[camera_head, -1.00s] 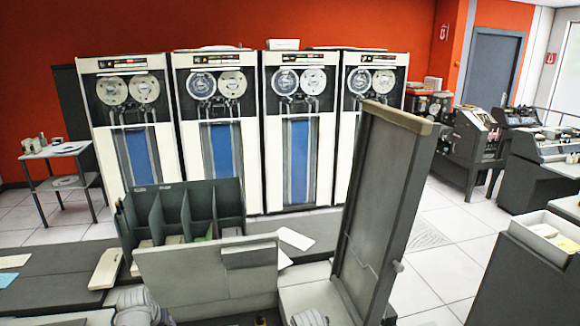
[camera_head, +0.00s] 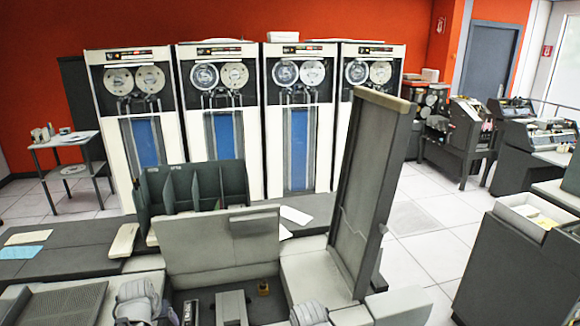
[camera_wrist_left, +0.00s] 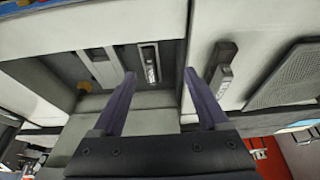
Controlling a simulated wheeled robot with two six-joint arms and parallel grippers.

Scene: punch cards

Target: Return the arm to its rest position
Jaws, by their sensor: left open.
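In the left wrist view my left gripper (camera_wrist_left: 159,74) is open, with nothing between its two purple-grey fingers. Beyond the fingertips is the light grey machine top with a dark recess (camera_wrist_left: 173,75) and a small lever-like part (camera_wrist_left: 148,62). I cannot tell the distance to it. In the head view a grey jointed part of my left arm (camera_head: 138,300) shows at the bottom edge, and a similar part of my right arm (camera_head: 309,314) shows further right. Neither gripper can be made out there.
The machine has a raised grey flap (camera_head: 218,245) and a tall upright dark panel (camera_head: 365,190). A green divided card rack (camera_head: 190,190) stands behind the flap. Tape cabinets (camera_head: 298,120) line the wall. Tiled floor (camera_head: 415,270) is clear at right, before a dark cabinet (camera_head: 500,270) with a card tray.

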